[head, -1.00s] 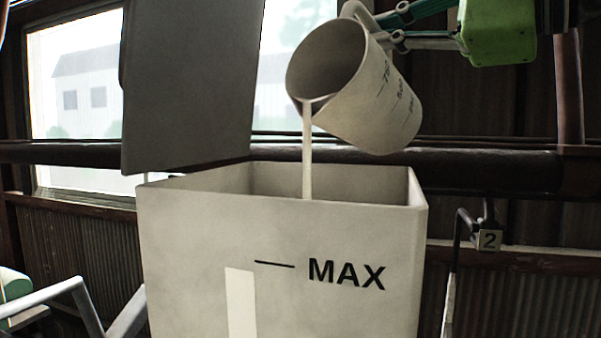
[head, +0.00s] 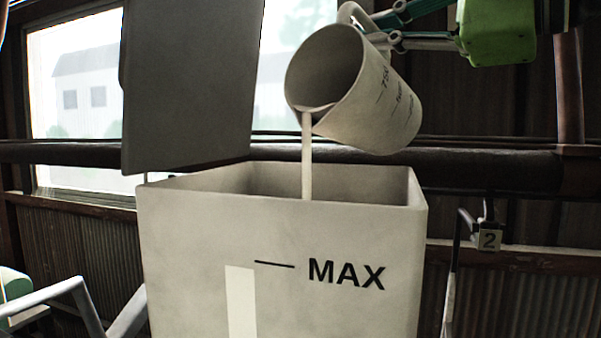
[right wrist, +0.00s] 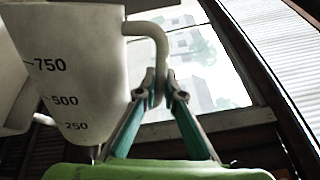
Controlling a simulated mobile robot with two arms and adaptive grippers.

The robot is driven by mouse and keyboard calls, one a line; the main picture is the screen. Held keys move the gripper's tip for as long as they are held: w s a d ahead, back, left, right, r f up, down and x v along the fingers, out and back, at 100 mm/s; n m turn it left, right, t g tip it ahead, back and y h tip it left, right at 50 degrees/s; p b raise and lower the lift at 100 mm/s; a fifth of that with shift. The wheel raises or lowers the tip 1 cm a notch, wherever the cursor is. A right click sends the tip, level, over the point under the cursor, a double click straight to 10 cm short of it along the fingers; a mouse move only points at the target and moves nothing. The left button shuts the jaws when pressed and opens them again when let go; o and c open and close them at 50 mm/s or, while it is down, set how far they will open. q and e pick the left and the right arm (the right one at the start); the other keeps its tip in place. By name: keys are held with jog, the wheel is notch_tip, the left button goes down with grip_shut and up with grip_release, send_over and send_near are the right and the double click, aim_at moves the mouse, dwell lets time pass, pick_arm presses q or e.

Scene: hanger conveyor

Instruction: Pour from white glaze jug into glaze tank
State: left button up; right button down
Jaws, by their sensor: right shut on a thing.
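The white glaze jug (head: 375,112) is tilted above the glaze tank (head: 280,240), its mouth facing down and left. A pale stream (head: 307,165) runs from its lip into the open top of the tank. The tank is pale, with a black MAX line and a white vertical strip (head: 241,300) whose top is close to that line. The level inside is hidden by the front wall. My right gripper (right wrist: 162,88) is shut on the jug's curved handle (right wrist: 160,45). The jug's side shows the marks 750, 500 and 250.
A grey panel (head: 188,85) stands up at the tank's back left. A dark rail (head: 480,170) runs behind the tank. Grey bars (head: 85,300) and a green part (head: 12,284) show at lower left.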

jog(key=shift+s+a+f+n, duration=0.25)
jog(key=shift+s+a+n, duration=0.55)
jog(key=shift+n, duration=0.3)
dwell(1.7)
jog(key=shift+d, duration=0.1)
jog(key=w+d+m, duration=0.2)
jog(key=m, duration=0.1)
jog(key=w+d+m+p, duration=0.1)
jog(key=m, duration=0.1)
jog(key=shift+w+d+r, duration=0.15)
jog(key=shift+w+r, duration=0.1)
jog(key=shift+r, duration=0.05)
jog(key=shift+s, duration=0.1)
jog(key=shift+w+d+f+m+b, duration=0.1)
jog(key=shift+f+m+b, duration=0.3)
jog(key=shift+m, duration=0.2)
jog(key=shift+w+d+f+m+b, duration=0.1)
jog(key=shift+f+m+b, duration=0.2)
jog(key=shift+m+b, duration=0.25)
jog(key=shift+w+d+f+m+b, duration=0.15)
jog(key=shift+w+f+m, duration=0.1)
jog(key=shift+m, duration=0.35)
jog(key=shift+w+d+f+m+b, duration=0.1)
jog(key=shift+w+f+m+b, duration=0.1)
jog(key=shift+m, duration=0.35)
